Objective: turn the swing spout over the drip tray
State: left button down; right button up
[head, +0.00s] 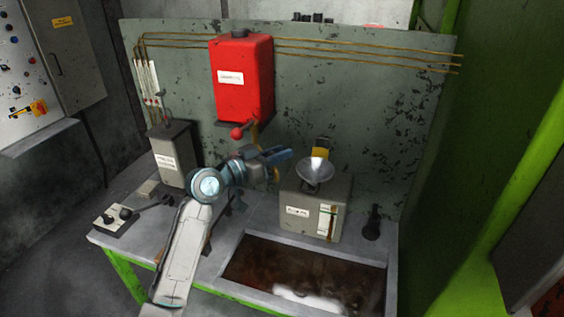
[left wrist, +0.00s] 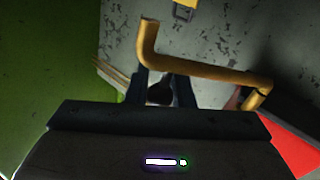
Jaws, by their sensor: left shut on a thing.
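The swing spout (head: 254,132) is a brass-coloured pipe below the red tank (head: 241,80). In the left wrist view the spout (left wrist: 205,73) runs across the picture and bends at its left end. My left gripper (head: 284,156) is at the spout, in front of the tank's lower right side. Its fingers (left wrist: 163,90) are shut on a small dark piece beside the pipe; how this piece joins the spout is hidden. The drip tray (head: 240,255), a sunken basin with dark brown liquid, lies at the bench front. My right gripper is not in view.
A grey box (head: 301,211) with a metal funnel (head: 316,172) stands right of my gripper, behind the tray. A red valve knob (head: 237,132) sits left of the spout. A grey canister (head: 174,153) and a control box (head: 117,217) stand at left.

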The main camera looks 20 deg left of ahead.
pick_arm(q)
jog(key=shift+s+a+f+m+g+h+b, duration=0.3)
jog(key=shift+m+g+h+b, duration=0.25)
jog(key=shift+b, duration=0.35)
jog(key=shift+s+a+r+m+g+h+b, duration=0.2)
jog(key=shift+r+m+g+h+b, duration=0.1)
jog(key=shift+h, duration=0.15)
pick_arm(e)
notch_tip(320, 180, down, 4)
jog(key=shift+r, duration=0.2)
pick_arm(q)
jog(key=c, duration=1.3)
grip_release()
jog(key=shift+o, duration=0.2)
jog(key=shift+s+a, duration=0.15)
jog(key=b+v, duration=0.4)
jog(key=v, duration=0.6)
jog(key=shift+s+b, duration=0.2)
jog(key=shift+b, duration=0.2)
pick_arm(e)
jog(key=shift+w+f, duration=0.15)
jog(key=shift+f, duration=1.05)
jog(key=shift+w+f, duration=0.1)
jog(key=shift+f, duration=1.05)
